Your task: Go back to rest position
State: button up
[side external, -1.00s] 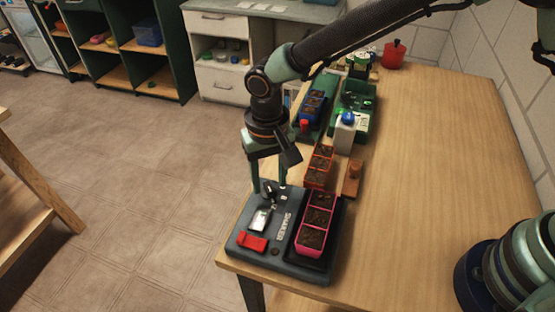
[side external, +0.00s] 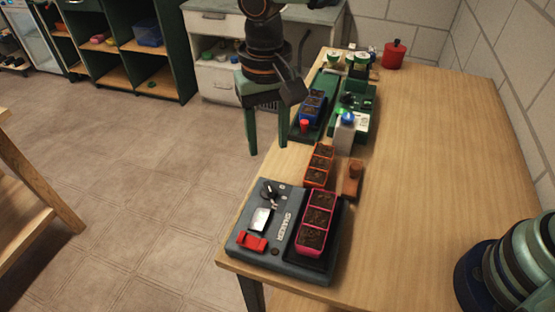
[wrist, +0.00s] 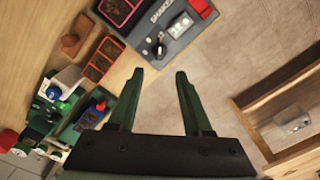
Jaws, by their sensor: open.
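My gripper (side external: 268,146) hangs open and empty, fingers down, above the left edge of the table in the side view. Its two green fingers stand apart in the wrist view (wrist: 160,76) with nothing between them. The grey shaker (side external: 262,262) lies below and in front of it, apart from the fingers. A pink tray of soil-filled cells (side external: 312,254) sits on the shaker's right part. The shaker also bears a red switch (side external: 252,243) and a black knob (side external: 268,192).
An orange tray of soil cells (side external: 318,178) and a wooden stamp-like block (side external: 352,182) stand behind the shaker. Further back are a blue tray (side external: 312,106), green equipment (side external: 362,100), a white bottle with a blue top (side external: 345,130) and a red pot (side external: 394,54).

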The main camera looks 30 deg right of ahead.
jog(key=d+r+t+y, duration=0.1)
jog(key=d+r, duration=0.3)
jog(key=d, duration=0.4)
jog(key=d+r+t, duration=0.2)
jog(key=d+r, duration=0.2)
jog(key=d, duration=0.4)
jog(key=s+d+t, duration=0.1)
jog(key=s+d, duration=0.3)
jog(key=d, duration=0.2)
jog(key=s+d+n+t+h, duration=0.1)
jog(key=s+d, duration=0.3)
jog(key=d, duration=0.3)
jog(key=shift+r+t, duration=0.2)
jog(key=shift+t, duration=0.1)
